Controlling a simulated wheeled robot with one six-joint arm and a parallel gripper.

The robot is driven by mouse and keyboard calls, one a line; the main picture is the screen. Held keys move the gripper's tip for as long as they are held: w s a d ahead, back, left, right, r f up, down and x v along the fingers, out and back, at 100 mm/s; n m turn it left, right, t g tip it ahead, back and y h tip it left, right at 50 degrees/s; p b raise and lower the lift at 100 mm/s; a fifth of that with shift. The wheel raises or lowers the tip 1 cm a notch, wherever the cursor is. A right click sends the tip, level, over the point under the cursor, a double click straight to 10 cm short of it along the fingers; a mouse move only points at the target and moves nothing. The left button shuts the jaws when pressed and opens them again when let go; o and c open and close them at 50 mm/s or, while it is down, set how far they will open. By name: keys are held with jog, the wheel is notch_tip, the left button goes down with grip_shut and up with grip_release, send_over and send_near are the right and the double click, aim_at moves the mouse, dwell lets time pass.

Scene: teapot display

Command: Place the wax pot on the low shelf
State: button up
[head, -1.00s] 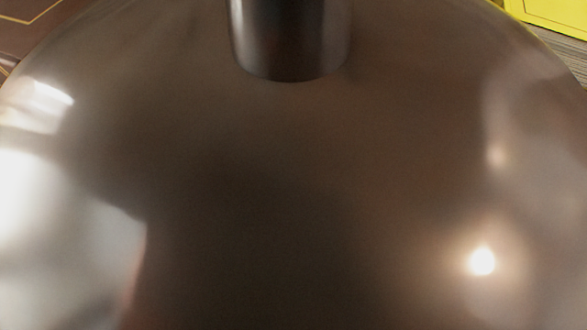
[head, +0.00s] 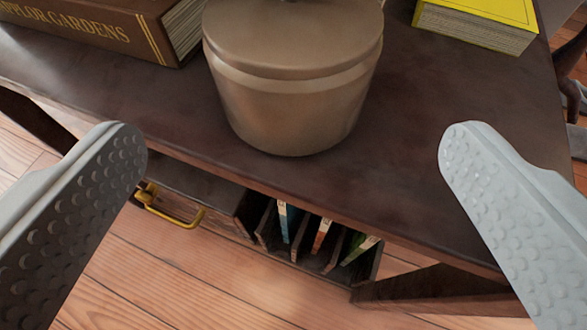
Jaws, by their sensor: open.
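A tan, brownish metallic pot with a lid (head: 290,95), which looks like the wax pot, stands upright on a dark table top (head: 420,150), near its front edge. The top of its lid is cut off by the upper picture edge. My gripper (head: 290,150) is open, with its two grey dimpled fingers wide apart at the left and right. The pot lies between and beyond the fingertips, and neither finger touches it. I cannot tell which surface is the low shelf.
A brown book (head: 110,25) lies left of the pot, and a yellow book (head: 478,22) lies at the back right. Below the table edge are a drawer front with a brass handle (head: 170,208) and a slotted compartment holding thin items (head: 322,235). Wooden floor (head: 150,280) shows below.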

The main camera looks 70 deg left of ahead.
jog(key=shift+v, duration=1.3)
